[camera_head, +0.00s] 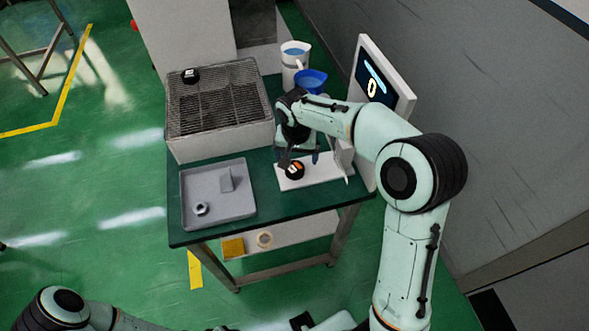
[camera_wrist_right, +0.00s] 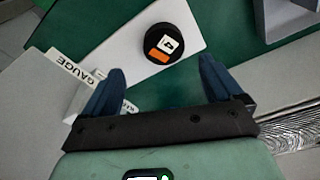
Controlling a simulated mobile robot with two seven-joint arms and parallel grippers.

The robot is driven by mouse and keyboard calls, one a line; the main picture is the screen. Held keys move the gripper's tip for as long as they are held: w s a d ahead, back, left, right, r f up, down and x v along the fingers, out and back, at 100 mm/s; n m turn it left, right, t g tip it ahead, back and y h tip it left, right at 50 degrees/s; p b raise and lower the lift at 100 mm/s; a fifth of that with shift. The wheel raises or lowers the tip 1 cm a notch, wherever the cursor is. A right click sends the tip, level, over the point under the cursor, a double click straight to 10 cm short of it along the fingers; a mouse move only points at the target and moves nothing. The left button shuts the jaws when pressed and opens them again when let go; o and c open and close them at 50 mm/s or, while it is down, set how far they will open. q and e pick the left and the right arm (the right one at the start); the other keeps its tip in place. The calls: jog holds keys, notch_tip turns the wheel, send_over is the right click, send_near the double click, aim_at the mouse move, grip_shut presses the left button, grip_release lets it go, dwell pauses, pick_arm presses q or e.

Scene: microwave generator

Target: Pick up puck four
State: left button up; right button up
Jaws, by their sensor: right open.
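A black puck with an orange and white label (camera_head: 294,170) lies on a white plate (camera_head: 318,172) near the right end of the table; its white patch carries a mark that looks like a 4. The puck also shows in the right wrist view (camera_wrist_right: 164,43), ahead of the fingers and roughly midway between them. My right gripper (camera_head: 300,156) is over the plate, close to the puck. In the right wrist view its dark blue fingers (camera_wrist_right: 161,72) are spread apart with nothing between them. My left gripper cannot be made out.
A grey tray (camera_head: 238,207) holding small parts is left of the plate. Behind it stands a grille-topped box (camera_head: 222,135) with another black puck (camera_head: 190,76). A GAUGE label (camera_wrist_right: 75,68) adjoins the plate.

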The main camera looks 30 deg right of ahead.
aim_at(295, 168)
jog(key=shift+w+a+f, duration=0.1)
jog(key=shift+w+f, duration=0.1)
jog(key=shift+f, duration=1.3)
jog(key=shift+w+f, duration=0.2)
jog(key=shift+f, duration=1.3)
jog(key=c, duration=1.3)
jog(key=shift+o, duration=0.2)
jog(key=shift+r, duration=0.15)
